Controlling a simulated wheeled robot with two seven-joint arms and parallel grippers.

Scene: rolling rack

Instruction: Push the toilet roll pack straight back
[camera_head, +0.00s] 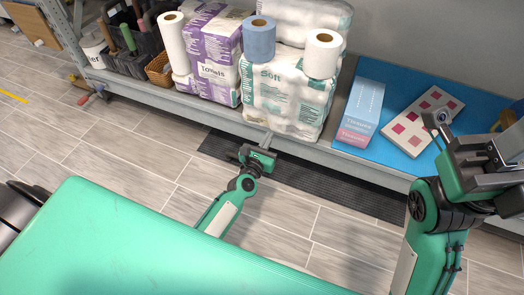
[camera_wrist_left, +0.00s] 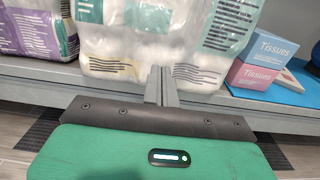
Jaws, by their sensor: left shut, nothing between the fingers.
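The toilet roll pack (camera_head: 286,98), white and green with "Soft" on it, stands upright on the shelf. It also fills the upper middle of the left wrist view (camera_wrist_left: 150,50). A blue roll (camera_head: 259,40) and a white roll (camera_head: 322,54) rest on top of it. My left gripper (camera_head: 266,140) is shut and empty, low in front of the pack's front face. In the wrist view its fingers (camera_wrist_left: 161,80) overlap the pack's lower edge; I cannot tell if they touch. My right gripper (camera_head: 462,145) is at the right, away from the pack; its jaw opening is unclear.
A purple towel pack (camera_head: 215,60) stands close on the left. Tissue boxes (camera_head: 361,110) and a spotted box (camera_head: 421,117) lie right, on a blue mat (camera_head: 400,80). The grey shelf edge (camera_head: 210,112) runs below the packs. Another white pack (camera_head: 305,18) is behind.

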